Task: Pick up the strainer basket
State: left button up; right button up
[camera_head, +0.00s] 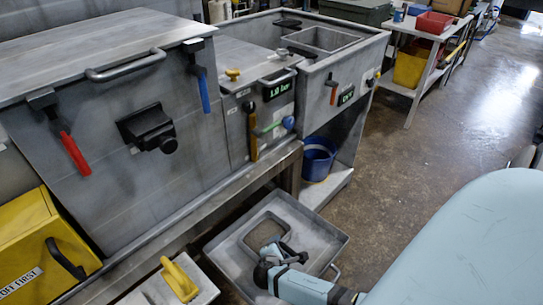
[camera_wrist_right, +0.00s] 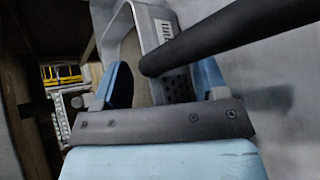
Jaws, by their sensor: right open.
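The strainer basket appears to be the grey, square-rimmed metal box (camera_head: 252,226) standing in a shallow grey tray (camera_head: 225,246) in the head view. In the right wrist view its wall with a white label (camera_wrist_right: 166,30) and a perforated part fills the upper middle. My right gripper (camera_head: 282,250) reaches in from the lower right, over the tray and at the basket. In the wrist view its two blue fingers (camera_wrist_right: 160,82) are apart. A thick dark bar (camera_wrist_right: 225,35) crosses in front of the right finger; whether it belongs to the basket is unclear. My left gripper is out of view.
The grey compactor bench (camera_head: 80,100), with red, blue and yellow levers, stands left of and behind the tray. A grey lid with a yellow handle (camera_head: 180,280) lies beside the tray. A blue bucket (camera_head: 318,160) stands beyond it. Open floor lies to the right.

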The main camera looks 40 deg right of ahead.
jog(key=c, duration=1)
grip_shut()
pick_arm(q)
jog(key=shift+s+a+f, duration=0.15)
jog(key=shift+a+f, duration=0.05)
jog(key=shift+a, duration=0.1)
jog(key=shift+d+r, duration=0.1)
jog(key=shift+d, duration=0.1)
pick_arm(e)
jog(key=shift+r, duration=0.1)
jog(key=shift+w+r, duration=0.1)
jog(key=shift+r, duration=0.35)
pick_arm(q)
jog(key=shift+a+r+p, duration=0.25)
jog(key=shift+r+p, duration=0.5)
jog(key=shift+p, duration=0.4)
pick_arm(e)
notch_tip(320, 180, up, 9)
